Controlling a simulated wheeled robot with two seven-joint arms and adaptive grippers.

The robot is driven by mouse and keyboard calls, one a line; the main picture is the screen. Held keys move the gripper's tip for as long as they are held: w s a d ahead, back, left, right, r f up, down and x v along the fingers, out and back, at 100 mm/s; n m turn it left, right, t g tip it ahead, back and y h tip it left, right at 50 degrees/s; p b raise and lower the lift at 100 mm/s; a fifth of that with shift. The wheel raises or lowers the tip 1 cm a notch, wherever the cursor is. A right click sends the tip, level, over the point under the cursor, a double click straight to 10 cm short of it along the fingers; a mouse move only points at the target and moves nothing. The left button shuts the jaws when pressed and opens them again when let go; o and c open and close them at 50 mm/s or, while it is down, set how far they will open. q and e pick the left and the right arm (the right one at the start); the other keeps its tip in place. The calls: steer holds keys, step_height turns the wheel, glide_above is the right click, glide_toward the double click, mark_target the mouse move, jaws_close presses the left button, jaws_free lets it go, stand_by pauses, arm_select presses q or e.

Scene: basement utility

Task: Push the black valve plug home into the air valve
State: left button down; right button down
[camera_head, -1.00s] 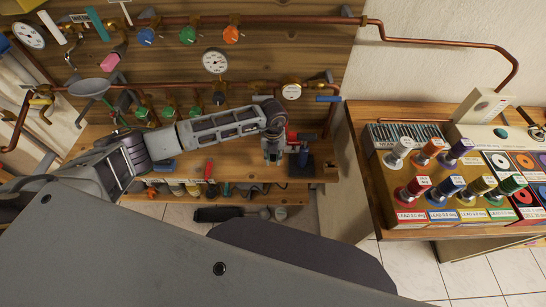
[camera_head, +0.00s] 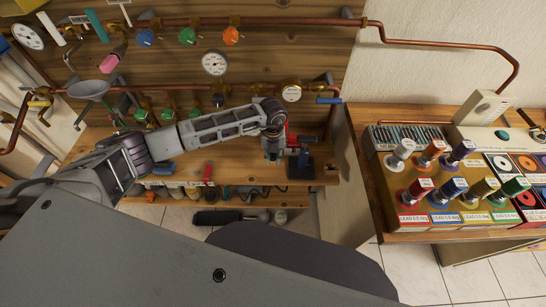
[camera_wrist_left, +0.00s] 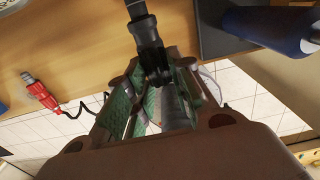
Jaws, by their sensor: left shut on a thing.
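My left gripper (camera_head: 272,158) points down over the right end of the wooden bench. In the left wrist view its green-padded fingers (camera_wrist_left: 155,92) are shut on a black piece, which I take to be the black valve plug (camera_wrist_left: 147,36). The piece runs from between the fingertips to the top edge of the picture. In the head view the gripper hides it. A dark blue stand (camera_head: 302,162) is just right of the gripper, with a red part behind. I cannot make out the air valve or whether the plug touches it. My right gripper is not in view.
Copper pipes with gauges (camera_head: 214,63) and coloured knobs run along the wooden wall behind. A red-handled tool (camera_head: 208,172) lies left of the gripper; a red one with a black cord (camera_wrist_left: 40,92) shows in the wrist view. Spools (camera_head: 450,187) stand on the right bench.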

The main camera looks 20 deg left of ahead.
arm_select(q)
steer(key=shift+w+a+b, duration=0.3)
steer(key=shift+w+b, duration=0.3)
steer(key=shift+w, duration=0.3)
stand_by(0.4)
steer(key=c, duration=1.2)
jaws_free()
steer(key=shift+o, duration=0.2)
step_height(320, 180, up, 12)
stand_by(0.5)
